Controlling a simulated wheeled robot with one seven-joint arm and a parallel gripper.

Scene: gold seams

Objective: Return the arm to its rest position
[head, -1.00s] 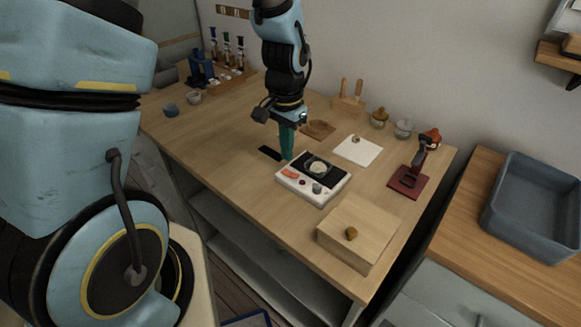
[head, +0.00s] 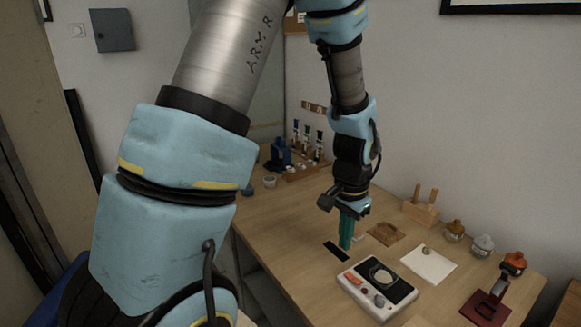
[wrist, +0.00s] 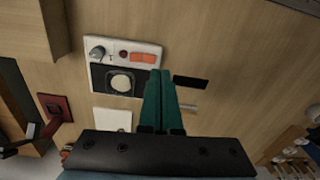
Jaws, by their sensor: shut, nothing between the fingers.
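My gripper (head: 346,232) is shut and empty, its green fingers together and pointing down above the wooden table (head: 290,240). In the wrist view the fingers (wrist: 160,90) stretch over the table beside a white device (wrist: 88,52) with a dark panel, a pale round disc, a knob and an orange button. The head view shows this device (head: 368,300) just in front and to the right of the fingertips. A black strip (head: 336,251) lies flat on the table close to the fingertips on the left. My arm rises above the table in the head view.
A white sheet (head: 440,268), a wooden block with two pegs (head: 420,210), small lidded jars (head: 482,245) and a dark red stand (head: 485,308) are to the right. A rack of bottles (head: 310,165) stands at the back left. The table's left front is bare.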

